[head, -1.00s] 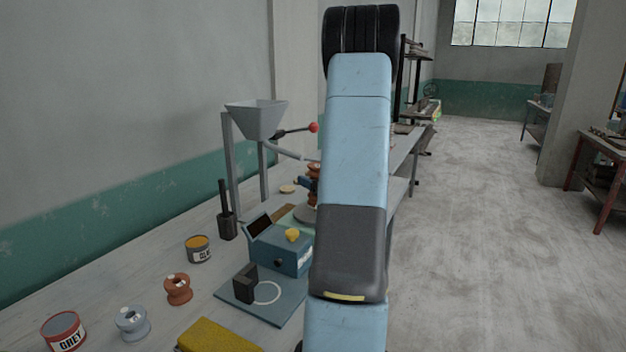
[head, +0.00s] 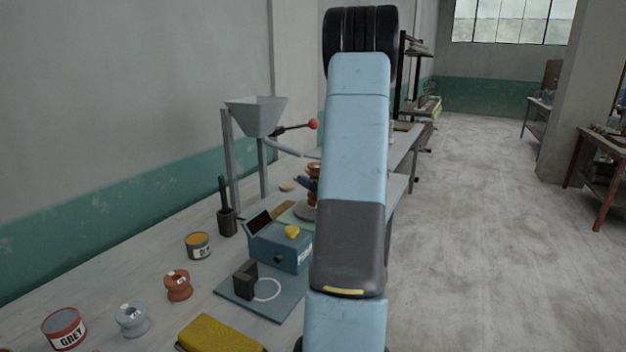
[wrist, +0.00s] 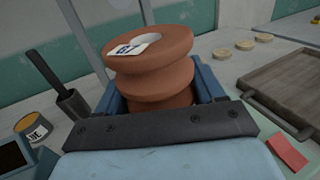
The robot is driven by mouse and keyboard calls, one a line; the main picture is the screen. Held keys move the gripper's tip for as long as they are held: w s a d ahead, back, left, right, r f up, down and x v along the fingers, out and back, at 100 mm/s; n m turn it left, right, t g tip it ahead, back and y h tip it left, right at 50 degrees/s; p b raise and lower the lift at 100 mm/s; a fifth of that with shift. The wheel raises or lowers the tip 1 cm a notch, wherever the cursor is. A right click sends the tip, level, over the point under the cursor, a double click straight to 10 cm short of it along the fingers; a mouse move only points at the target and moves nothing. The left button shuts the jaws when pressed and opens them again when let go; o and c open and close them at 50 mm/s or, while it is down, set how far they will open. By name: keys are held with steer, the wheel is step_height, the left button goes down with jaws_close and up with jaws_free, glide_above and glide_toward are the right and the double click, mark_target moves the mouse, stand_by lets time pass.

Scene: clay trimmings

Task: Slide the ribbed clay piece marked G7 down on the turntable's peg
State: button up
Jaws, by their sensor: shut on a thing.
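A ribbed terracotta clay piece (wrist: 152,72) stands between the blue jaws of my gripper (wrist: 160,88) in the wrist view.
A hopper stand (head: 257,117) with a red-knobbed lever (head: 313,125) stands behind. A blue box (head: 279,249) with a yellow knob is in front. Another terracotta piece (head: 178,287) and a grey one (head: 133,321) stand nearer. A wooden board (wrist: 287,82) lies at right in the wrist view.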

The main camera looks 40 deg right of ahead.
steer(key=shift+f, duration=0.5)
stand_by(0.4)
steer(key=o, duration=1.6)
steer(key=shift+f, duration=0.1)
steer(key=shift+s, duration=0.1)
steer(key=s, duration=1.3)
steer(key=shift+s+a, duration=0.1)
steer(key=shift+s, duration=0.2)
steer(key=shift+a, duration=0.1)
